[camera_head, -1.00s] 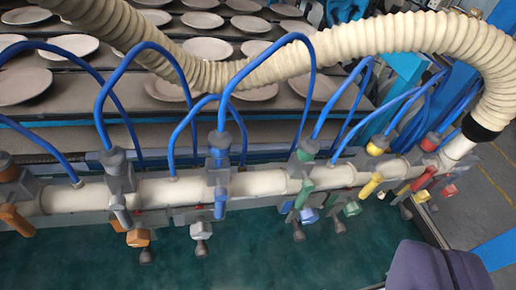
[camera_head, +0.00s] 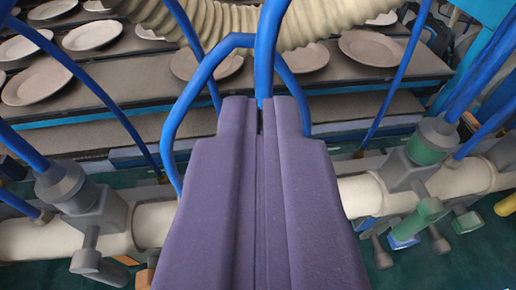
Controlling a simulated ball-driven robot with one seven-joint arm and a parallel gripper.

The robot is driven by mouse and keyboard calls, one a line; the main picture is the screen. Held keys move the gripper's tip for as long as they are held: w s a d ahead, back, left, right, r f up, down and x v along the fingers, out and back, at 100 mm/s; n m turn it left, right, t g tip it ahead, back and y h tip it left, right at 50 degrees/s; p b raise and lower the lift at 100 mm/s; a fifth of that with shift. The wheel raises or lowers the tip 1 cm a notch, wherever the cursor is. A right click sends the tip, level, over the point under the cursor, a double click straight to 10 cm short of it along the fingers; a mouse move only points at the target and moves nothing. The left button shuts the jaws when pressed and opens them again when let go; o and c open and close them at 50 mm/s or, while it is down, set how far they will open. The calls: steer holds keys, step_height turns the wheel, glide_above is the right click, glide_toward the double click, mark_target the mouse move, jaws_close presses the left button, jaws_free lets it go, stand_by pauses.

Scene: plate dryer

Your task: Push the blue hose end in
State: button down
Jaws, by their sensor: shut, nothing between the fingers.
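My gripper (camera_head: 261,104) fills the middle of the view, its two purple-grey fingers pressed together and pointing away toward the pipe. A blue hose (camera_head: 268,45) comes down from the top edge and passes out of sight behind the fingertips. Its lower end, and the fitting under it, are hidden by the fingers. I cannot tell whether the fingertips touch the hose. Another blue hose (camera_head: 190,100) loops beside it on the left and also runs behind the fingers.
A cream pipe (camera_head: 360,196) runs across behind my gripper. A grey valve (camera_head: 80,200) stands left and a green-topped valve (camera_head: 425,150) right, both with hoses. Plates (camera_head: 38,80) lie on racks behind. A ribbed cream hose (camera_head: 330,18) crosses the top.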

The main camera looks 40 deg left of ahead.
steer(key=shift+w+a+f, duration=0.2)
steer(key=shift+w+f, duration=0.1)
steer(key=shift+f, duration=0.35)
steer(key=shift+w+a+f, duration=0.2)
steer(key=shift+w+f, duration=0.05)
steer(key=shift+f, duration=0.35)
steer(key=shift+f, duration=0.1)
